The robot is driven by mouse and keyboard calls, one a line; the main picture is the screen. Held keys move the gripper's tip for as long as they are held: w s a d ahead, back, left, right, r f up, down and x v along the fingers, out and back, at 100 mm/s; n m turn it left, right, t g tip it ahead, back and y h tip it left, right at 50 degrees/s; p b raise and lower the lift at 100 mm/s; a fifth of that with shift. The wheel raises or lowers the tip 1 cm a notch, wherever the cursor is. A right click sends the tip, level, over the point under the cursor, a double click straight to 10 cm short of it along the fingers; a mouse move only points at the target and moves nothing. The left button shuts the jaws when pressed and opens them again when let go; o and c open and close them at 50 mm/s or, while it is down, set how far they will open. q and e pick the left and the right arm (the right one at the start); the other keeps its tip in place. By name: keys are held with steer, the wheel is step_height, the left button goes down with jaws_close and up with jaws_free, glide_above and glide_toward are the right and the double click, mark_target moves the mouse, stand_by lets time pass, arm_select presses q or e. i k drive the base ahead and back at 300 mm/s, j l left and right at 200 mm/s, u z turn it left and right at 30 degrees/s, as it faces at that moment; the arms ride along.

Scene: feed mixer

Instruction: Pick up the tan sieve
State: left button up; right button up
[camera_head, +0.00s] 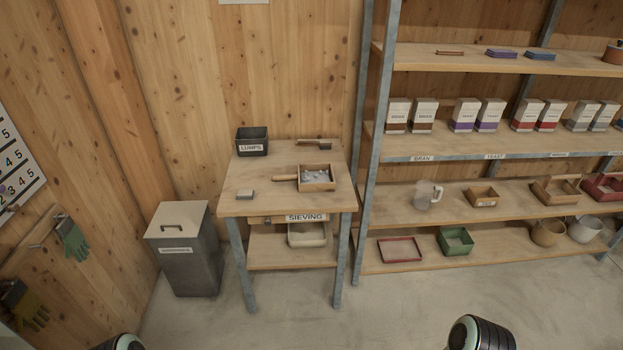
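A tan, square wooden-framed sieve (317,187) lies on the small wooden table, its handle (285,178) pointing left. Its inside looks pale grey with whitish bits; whether these are mesh or lumps is too small to tell. Another tan wooden frame or tray (543,195) stands on the shelf at right, and I cannot tell if it is a sieve as well. Only rounded dark parts of my arms show at the bottom edge, left and right of centre. Neither gripper's fingers are in view, and nothing of mine touches the sieve.
The table (244,207) also holds a dark LUMPS bin (252,148), a brush (314,142) and a small grey block (245,194). A lidded grey bin (188,265) stands left. A metal-post shelf (450,152) with boxes and trays stands right. The floor in front is clear.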

mark_target(314, 177)
steer(key=u, duration=0.75)
steer(key=l+u, duration=0.25)
steer(key=u, duration=0.15)
steer(key=i+l+u, duration=0.1)
steer(key=l+u, duration=0.45)
steer(key=u, duration=0.25)
steer(key=l+u, duration=0.2)
steer(key=l, duration=0.3)
steer(key=k+l+u, duration=0.25)
steer(key=l, duration=0.25)
steer(key=i, duration=0.1)
